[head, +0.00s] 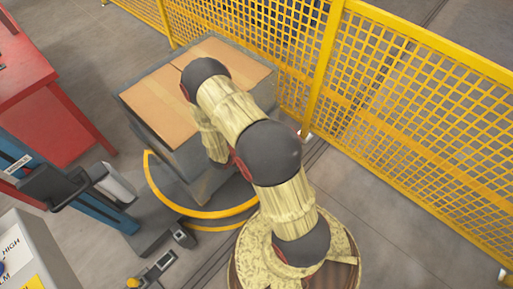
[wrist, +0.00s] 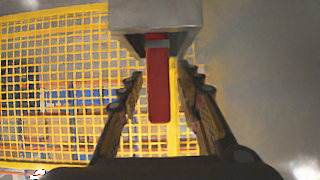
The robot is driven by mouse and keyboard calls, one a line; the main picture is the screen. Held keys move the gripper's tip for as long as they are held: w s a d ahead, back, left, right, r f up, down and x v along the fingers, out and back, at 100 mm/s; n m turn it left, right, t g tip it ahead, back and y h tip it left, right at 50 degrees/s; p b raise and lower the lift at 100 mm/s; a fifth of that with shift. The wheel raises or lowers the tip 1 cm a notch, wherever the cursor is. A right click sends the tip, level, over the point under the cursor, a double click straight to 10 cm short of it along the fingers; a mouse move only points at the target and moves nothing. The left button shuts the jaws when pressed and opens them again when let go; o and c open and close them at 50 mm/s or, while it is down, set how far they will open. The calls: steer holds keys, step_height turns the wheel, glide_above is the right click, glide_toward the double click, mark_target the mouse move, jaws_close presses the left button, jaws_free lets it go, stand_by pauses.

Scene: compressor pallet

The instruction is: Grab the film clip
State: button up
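A red upright bar, seemingly the film clip (wrist: 158,90), shows in the middle of the wrist view, below a grey block (wrist: 155,16). My gripper (wrist: 159,76) is open, with one finger on each side of the red bar and a visible gap on both sides. Whether the bar lies fully between the fingertips in depth I cannot tell. In the head view my arm reaches over the pallet load, and it hides my gripper and the clip.
The grey-sided load with cardboard on top (head: 158,103) stands by a yellow mesh fence (head: 420,120). A yellow ring (head: 190,213) curves around its front. A blue post (head: 75,185) and a red bench (head: 50,95) are at left. Floor at right is clear.

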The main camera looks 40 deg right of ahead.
steer(key=shift+d, duration=0.2)
steer(key=shift+c, duration=1)
jaws_close()
